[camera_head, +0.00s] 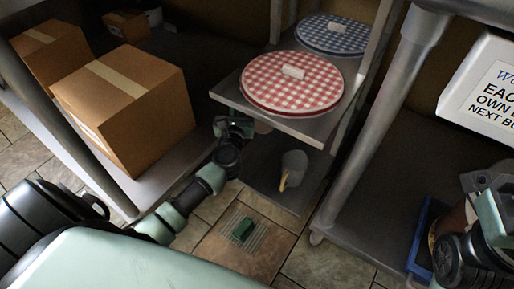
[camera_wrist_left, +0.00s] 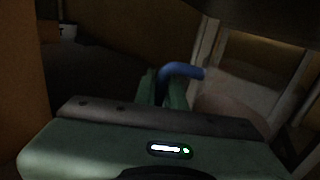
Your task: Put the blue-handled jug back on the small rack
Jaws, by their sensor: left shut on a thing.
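My left gripper (camera_head: 236,127) reaches in under the upper shelf of the small rack (camera_head: 310,128). In the left wrist view its fingers (camera_wrist_left: 162,90) are shut on the blue handle (camera_wrist_left: 182,70) of the jug. The jug's pale body (camera_wrist_left: 228,108) is dim behind the gripper; in the head view only a small pinkish part (camera_head: 263,127) shows below the shelf edge. I cannot tell whether the jug touches the lower shelf (camera_head: 262,172). My right gripper (camera_head: 488,190) is at the right edge, its fingers unclear.
A grey jug with a yellow handle (camera_head: 292,168) stands on the lower shelf. Cardboard boxes (camera_head: 140,105) stand left. A blue tray (camera_head: 421,240) is at right.

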